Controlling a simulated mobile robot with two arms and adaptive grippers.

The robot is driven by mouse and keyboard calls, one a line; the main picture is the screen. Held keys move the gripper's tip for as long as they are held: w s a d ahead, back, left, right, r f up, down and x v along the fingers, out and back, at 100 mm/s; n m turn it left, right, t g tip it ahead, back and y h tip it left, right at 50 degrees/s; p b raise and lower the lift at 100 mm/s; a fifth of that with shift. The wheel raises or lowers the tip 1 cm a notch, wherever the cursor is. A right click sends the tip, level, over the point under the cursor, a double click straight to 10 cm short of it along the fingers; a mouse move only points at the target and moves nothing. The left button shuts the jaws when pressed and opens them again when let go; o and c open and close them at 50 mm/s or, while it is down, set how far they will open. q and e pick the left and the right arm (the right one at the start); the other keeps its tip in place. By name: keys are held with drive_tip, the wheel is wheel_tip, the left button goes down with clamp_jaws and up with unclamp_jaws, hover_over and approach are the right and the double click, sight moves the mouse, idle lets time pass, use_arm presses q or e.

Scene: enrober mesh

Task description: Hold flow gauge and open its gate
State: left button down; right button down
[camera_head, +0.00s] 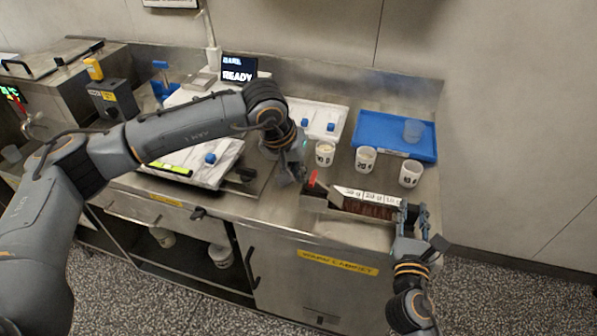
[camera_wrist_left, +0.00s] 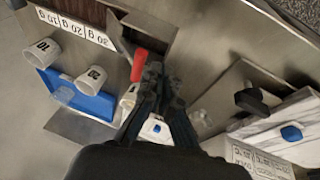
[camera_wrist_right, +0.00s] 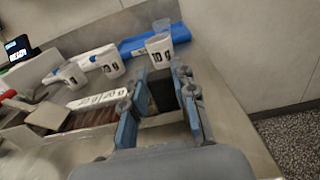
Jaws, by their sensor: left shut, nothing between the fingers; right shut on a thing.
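The flow gauge (camera_head: 368,205) is a long trough at the counter's front edge. It has a white scale marked 30 g, 20 g, 10 g (camera_wrist_left: 75,27) and a dark brown filling. A red gate handle (camera_head: 313,179) rises at its left end; it also shows in the left wrist view (camera_wrist_left: 138,66). My right gripper (camera_head: 411,217) is shut on the gauge's right end, with the dark end block (camera_wrist_right: 162,92) between its fingers. My left gripper (camera_head: 291,182) is shut and empty, with its tips (camera_wrist_left: 152,75) close beside the red handle. I cannot tell whether they touch it.
Three white cups marked by weight, 30 g (camera_head: 325,154), 20 g (camera_head: 365,160) and 10 g (camera_head: 410,174), stand behind the gauge. A blue tray (camera_head: 375,125) with a clear cup is at the back right. A display (camera_head: 239,70) reads READY. White marbled boards lie at left.

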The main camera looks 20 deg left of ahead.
use_arm(q)
drive_tip(key=shift+d, duration=0.2)
drive_tip(key=shift+d+r, duration=0.15)
drive_tip(key=shift+d, duration=0.5)
drive_tip(key=w+a+v, duration=0.1)
drive_tip(key=v, duration=1.3)
drive_tip(key=shift+a, duration=0.4)
drive_tip(key=c, duration=2)
unclamp_jaws()
drive_tip(key=shift+w, duration=0.2)
drive_tip(key=shift+c, duration=0.2)
